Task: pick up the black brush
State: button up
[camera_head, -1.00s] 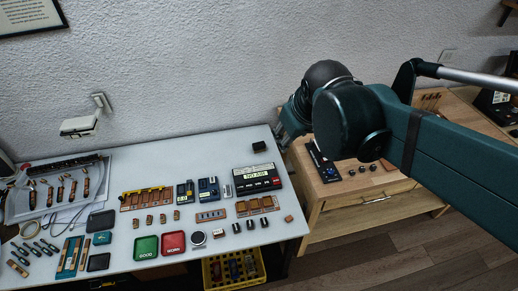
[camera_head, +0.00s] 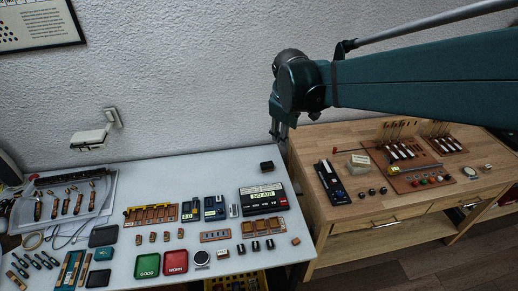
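I cannot single out the black brush with certainty. A small black block (camera_head: 266,166) sits alone near the back right edge of the white table and may be it; its bristles cannot be made out. My gripper (camera_head: 279,136) points down in front of the wall, up and to the right of this block in the picture, apart from it. Nothing shows held in it. Its fingers are small and dark, so their opening is unclear.
The white table (camera_head: 130,180) holds a black NO AIR box (camera_head: 262,199), a green tray (camera_head: 147,265), a red tray (camera_head: 175,262) and many small parts. A wooden cabinet (camera_head: 370,208) with tools stands at right. The table's back middle is clear.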

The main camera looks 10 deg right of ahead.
jog(key=w+f+n+g+b, duration=0.1)
jog(key=w+f+n, duration=0.2)
jog(key=w+f, duration=0.5)
jog(key=n+g+h+b, duration=0.3)
jog(key=n, duration=0.4)
send_over(267, 164)
jog(key=a, duration=0.3)
notch_tip(267, 164, down, 28)
jog(key=shift+s+d+f, duration=0.15)
jog(key=shift+w+f+n, duration=0.2)
jog(key=shift+f+n, duration=0.2)
jog(key=shift+f, duration=0.3)
jog(key=shift+x, duration=1.3)
jog(key=shift+x, duration=2.55)
jog(key=shift+c, duration=0.2)
